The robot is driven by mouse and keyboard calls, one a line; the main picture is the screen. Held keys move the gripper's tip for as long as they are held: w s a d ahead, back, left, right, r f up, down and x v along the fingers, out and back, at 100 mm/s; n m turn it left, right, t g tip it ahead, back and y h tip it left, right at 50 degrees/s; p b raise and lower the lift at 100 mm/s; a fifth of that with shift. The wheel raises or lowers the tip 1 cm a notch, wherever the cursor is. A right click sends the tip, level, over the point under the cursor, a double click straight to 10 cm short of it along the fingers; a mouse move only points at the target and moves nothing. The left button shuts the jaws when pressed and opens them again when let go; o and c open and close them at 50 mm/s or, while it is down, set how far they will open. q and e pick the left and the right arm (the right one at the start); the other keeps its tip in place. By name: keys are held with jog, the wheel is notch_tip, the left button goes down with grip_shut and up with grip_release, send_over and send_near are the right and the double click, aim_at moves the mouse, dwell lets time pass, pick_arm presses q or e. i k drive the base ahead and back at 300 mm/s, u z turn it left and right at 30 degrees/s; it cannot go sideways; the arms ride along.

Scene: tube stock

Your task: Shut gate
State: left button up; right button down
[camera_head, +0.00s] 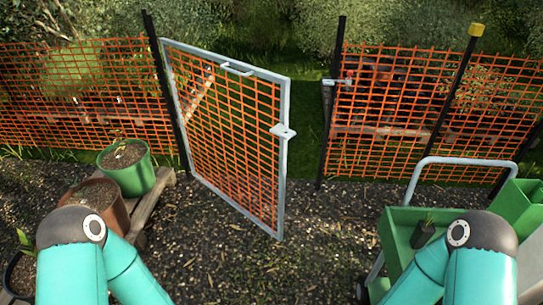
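The gate (285,180) is a grey metal frame filled with orange mesh. It hangs from a dark post (168,95) on its left and stands open, its free edge swung toward me. A grey bar handle (238,68) is on its top rail, and a flat plate with a hole (283,131) is on its free edge. A metal latch (338,82) with a red part sits on the right dark post (329,130), apart from the gate. Both my teal arms show at the bottom corners, but neither gripper is in view.
Orange mesh fence runs on both sides. Potted plants (128,168) stand on a wooden pallet (158,190) at left. A green cart (397,240) with a grey hoop handle stands at right. Gravel ground (310,240) between them is clear.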

aim_at(282, 130)
jog(key=u, duration=0.3)
jog(key=i, duration=0.8)
jog(key=u, duration=0.8)
jog(key=i, duration=0.45)
jog(key=z, duration=0.25)
jog(key=k, duration=0.45)
jog(key=u, duration=0.05)
